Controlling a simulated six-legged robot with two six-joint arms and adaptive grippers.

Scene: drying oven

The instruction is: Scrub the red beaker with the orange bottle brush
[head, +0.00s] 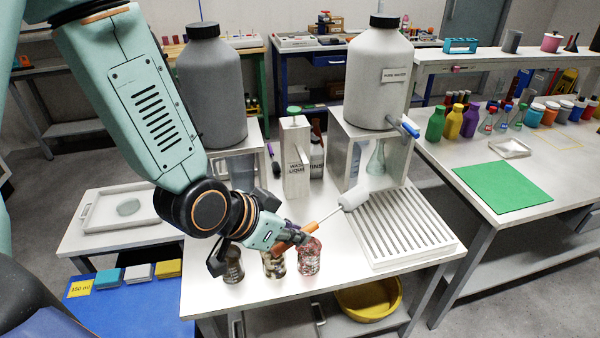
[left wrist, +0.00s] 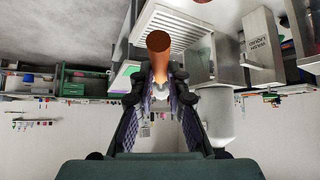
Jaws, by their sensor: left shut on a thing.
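My left gripper (head: 290,238) is shut on the orange handle of the bottle brush (head: 307,229). The brush slants up to the right, its pale bristle head (head: 352,196) in the air near the drying rack's left edge. In the left wrist view the handle's orange end (left wrist: 158,42) sticks out between the fingers (left wrist: 160,88). The red beaker (head: 309,262), speckled red and white, stands on the white table just below the gripper; its top is close to the fingers. The brush head is outside it. My right gripper is not in view.
A dark brown beaker (head: 233,267) and a yellowish one (head: 273,265) stand left of the red beaker. A slatted white rack (head: 405,226) is at right. A white wash-liquid dispenser (head: 295,160) and a large pure-water tank (head: 379,80) stand behind. A yellow basin (head: 368,302) is below.

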